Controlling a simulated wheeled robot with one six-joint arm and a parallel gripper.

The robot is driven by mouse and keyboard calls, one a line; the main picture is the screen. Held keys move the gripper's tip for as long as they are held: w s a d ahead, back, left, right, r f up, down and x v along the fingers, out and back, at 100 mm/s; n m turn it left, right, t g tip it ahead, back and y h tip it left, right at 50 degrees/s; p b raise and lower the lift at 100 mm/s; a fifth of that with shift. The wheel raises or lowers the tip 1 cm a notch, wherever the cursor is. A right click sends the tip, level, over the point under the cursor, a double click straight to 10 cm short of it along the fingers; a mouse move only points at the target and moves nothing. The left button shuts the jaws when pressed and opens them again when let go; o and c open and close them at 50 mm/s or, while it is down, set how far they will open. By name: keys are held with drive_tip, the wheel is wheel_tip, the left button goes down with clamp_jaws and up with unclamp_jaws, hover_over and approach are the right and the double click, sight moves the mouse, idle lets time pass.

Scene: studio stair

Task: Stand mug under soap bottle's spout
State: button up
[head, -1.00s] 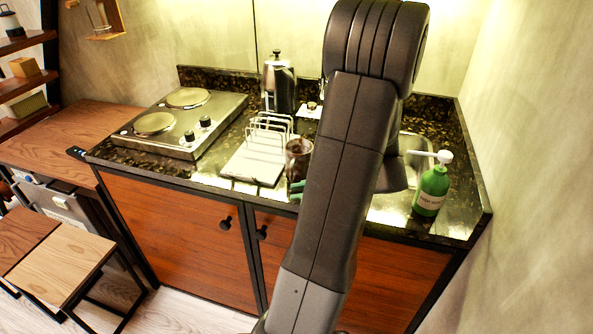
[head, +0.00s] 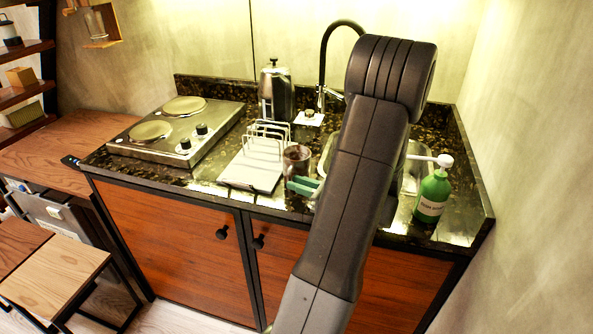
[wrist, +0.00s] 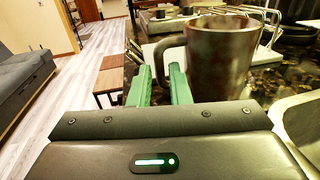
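The mug (head: 298,158) is brown and mottled and stands upright on the dark counter, just right of the white toast rack. In the wrist view the mug (wrist: 224,60) is close, with its handle pointing left toward my fingers. My gripper (wrist: 160,84) has green fingers spread apart with a gap between them. The handle shows in line with that gap; I cannot tell if it touches a finger. In the head view my gripper (head: 304,186) is at the mug's near side. The green soap bottle (head: 432,194) stands at the counter's right end, its white spout pointing left.
The sink (head: 412,170) lies between mug and bottle, partly hidden by my arm. The black faucet (head: 324,62) arches behind it. The toast rack (head: 262,150), kettle (head: 276,92) and hob (head: 176,128) stand to the left. A wall (head: 540,180) closes the right side.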

drive_tip(key=x, duration=0.3)
drive_tip(key=shift+a, duration=0.2)
clamp_jaws()
drive_tip(key=shift+r, duration=0.1)
